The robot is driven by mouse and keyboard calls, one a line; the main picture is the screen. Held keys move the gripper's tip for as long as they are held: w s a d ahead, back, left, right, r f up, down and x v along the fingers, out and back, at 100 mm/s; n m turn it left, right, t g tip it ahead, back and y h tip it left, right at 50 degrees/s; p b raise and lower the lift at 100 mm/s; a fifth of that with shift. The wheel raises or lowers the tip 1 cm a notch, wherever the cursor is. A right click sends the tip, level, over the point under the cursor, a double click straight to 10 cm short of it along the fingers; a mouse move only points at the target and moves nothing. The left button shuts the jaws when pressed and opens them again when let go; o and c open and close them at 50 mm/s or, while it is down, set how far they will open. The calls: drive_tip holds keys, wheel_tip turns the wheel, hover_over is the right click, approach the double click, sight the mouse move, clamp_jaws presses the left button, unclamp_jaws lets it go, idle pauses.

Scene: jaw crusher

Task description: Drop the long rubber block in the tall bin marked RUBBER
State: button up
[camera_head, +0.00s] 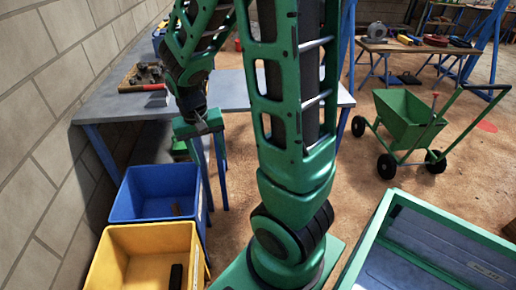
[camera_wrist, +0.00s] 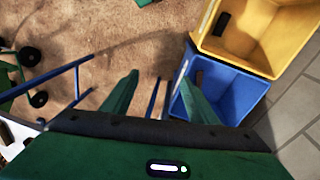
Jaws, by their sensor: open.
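A dark oblong block (camera_head: 176,277) lies inside the yellow bin (camera_head: 142,236) in the head view. It also shows in the wrist view (camera_wrist: 222,24), at the top right; it may be the rubber block. The blue bin (camera_head: 128,192) stands right behind the yellow one and holds a small brown piece (camera_wrist: 199,77). I cannot read a RUBBER mark on either bin. My gripper (camera_wrist: 159,77) is open and points down, with nothing seen between its fingers. In the head view it hangs in front of the table, behind the blue bin.
A grey table (camera_head: 230,90) with blue legs stands behind my gripper, bearing a tray of dark lumps (camera_head: 147,76). A brick wall (camera_head: 50,110) closes the left side. A green cart (camera_head: 408,118) and a green-framed container (camera_head: 440,250) are at the right. Sandy floor lies between.

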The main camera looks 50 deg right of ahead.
drive_tip(key=s+d+r, duration=0.1)
drive_tip(key=s+r, duration=0.4)
drive_tip(key=s, duration=0.4)
drive_tip(key=s+d+r+y, duration=0.1)
drive_tip(key=s+r, duration=0.4)
drive_tip(key=s, duration=0.3)
drive_tip(key=shift+s+d+n+y, duration=0.3)
drive_tip(key=shift+s+d+n, duration=0.05)
drive_tip(key=shift+s+n, duration=0.05)
